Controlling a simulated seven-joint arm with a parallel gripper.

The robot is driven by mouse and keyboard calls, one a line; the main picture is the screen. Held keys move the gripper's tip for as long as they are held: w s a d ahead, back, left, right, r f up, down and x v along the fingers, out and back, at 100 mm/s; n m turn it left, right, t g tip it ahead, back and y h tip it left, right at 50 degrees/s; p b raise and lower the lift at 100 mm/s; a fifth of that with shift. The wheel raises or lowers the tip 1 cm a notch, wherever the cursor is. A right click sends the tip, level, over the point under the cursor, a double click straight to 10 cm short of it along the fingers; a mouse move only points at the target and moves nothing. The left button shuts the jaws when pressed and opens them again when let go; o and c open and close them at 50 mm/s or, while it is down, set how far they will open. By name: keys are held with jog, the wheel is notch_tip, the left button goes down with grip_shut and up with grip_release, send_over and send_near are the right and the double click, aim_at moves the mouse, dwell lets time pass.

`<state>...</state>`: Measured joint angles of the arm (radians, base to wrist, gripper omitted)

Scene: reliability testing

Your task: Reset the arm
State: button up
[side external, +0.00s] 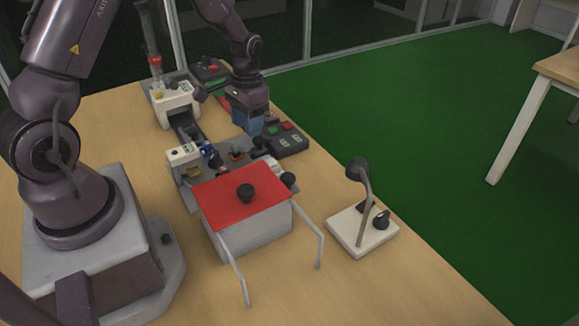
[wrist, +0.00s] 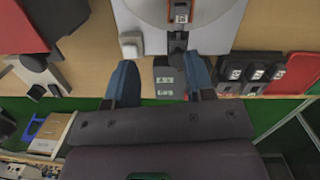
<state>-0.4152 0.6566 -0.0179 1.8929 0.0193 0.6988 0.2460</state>
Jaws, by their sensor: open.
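My gripper (side external: 249,127) hangs from my arm over the far part of the test equipment, beside a dark button panel (side external: 286,139). In the wrist view my gripper (wrist: 161,82) shows two blue fingers spread apart, with no object held. A dark grey block with pale labels (wrist: 167,84) appears between the fingers; I cannot tell its distance from them. The fingertips' height above the equipment is unclear in the side view.
A red-topped box with a black knob (side external: 225,199) and two pale bars stands in front. A lamp-like stand on a white base (side external: 346,238) is at right. A white device (side external: 176,104) stands behind. The wooden table (side external: 330,290) is clear at the front right.

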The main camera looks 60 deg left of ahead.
jog(key=s+d+r+t, duration=0.2)
jog(key=s+d+r, duration=0.3)
jog(key=r, duration=0.3)
jog(key=s+d+r+m+t, duration=0.1)
jog(key=s+d+r, duration=0.3)
jog(key=r, duration=0.4)
jog(key=s+d+r+t, duration=0.3)
jog(key=s+d+r, duration=0.2)
jog(key=r, duration=0.3)
jog(key=shift+s+d+r+m+t, duration=0.2)
jog(key=shift+s+d+m+t, duration=0.15)
jog(key=shift+s, duration=0.2)
